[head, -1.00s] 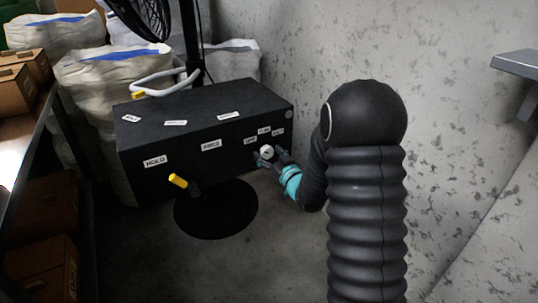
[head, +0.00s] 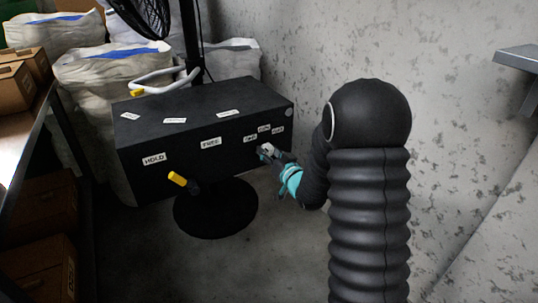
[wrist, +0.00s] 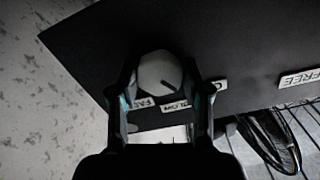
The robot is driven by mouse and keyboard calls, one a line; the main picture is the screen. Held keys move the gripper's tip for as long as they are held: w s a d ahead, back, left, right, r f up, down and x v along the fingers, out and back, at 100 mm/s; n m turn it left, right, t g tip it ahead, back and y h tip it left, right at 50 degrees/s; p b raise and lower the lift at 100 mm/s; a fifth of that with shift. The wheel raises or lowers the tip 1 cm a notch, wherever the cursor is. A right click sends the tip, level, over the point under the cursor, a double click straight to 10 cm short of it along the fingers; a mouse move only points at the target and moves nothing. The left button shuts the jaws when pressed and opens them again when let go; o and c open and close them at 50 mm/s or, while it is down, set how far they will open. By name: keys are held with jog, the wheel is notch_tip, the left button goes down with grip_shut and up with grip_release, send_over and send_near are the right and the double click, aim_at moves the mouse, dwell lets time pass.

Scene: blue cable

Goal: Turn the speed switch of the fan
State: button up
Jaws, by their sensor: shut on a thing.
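The speed switch is a round white knob (wrist: 160,72) with a dark pointer line, on the front of a black box (head: 205,115). In the wrist view the pointer slants down to the right, towards labels that read partly as FAST and SLOW. My gripper (wrist: 161,86) is shut on the knob, one finger on each side. The fan's black cage (head: 142,14) shows at the top, above the box, on a dark pole.
A yellow-tipped lever (head: 178,179) sticks out of the box front beside the HOLD label (head: 153,159). A grey looped handle or cable (head: 160,78) is behind the box. A round black base (head: 215,210) is on the floor below. Shelves with cartons (head: 20,75) stand left; a concrete wall is right.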

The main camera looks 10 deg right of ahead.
jog(key=m, duration=0.4)
jog(key=shift+m, duration=0.3)
jog(key=m, duration=0.3)
jog(key=shift+m, duration=0.4)
jog(key=m, duration=0.4)
jog(key=shift+p, duration=0.35)
jog(key=shift+m+p, duration=0.5)
jog(key=shift+m, duration=1.6)
jog(key=o, duration=1.1)
jog(key=shift+o, duration=0.2)
